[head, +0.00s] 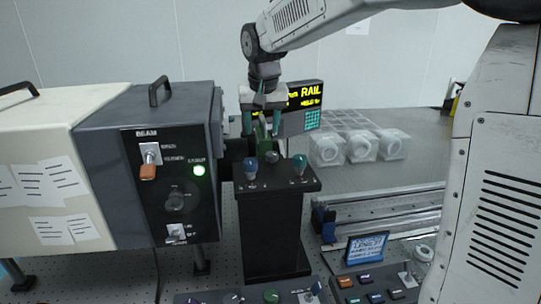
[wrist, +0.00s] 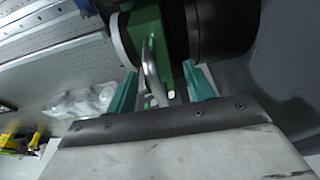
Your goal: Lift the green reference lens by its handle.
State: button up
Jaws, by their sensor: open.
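My gripper (head: 262,128) points down behind the black post in the head view, its two teal fingers apart. In the wrist view the open gripper (wrist: 159,72) has one finger on each side of a curved metal handle (wrist: 150,72). The handle joins the green lens mount (wrist: 147,30), which has a pale rim at its left. The fingers look clear of the handle, though contact is hard to judge. In the head view only a little of the green lens (head: 260,134) shows between the fingers; the rest is hidden.
A black post (head: 272,225) with small knobs on top stands in front of the gripper. A dark BEAM box (head: 130,210) is close on the left. A lit RAIL display (head: 311,95) is behind. Clear boxed optics (head: 360,147) and a metal rail (head: 385,207) lie right.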

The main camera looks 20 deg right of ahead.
jog(key=shift+f, duration=0.35)
jog(key=shift+d, duration=0.1)
grip_shut()
jog(key=shift+r, duration=0.1)
jog(key=shift+w, duration=0.1)
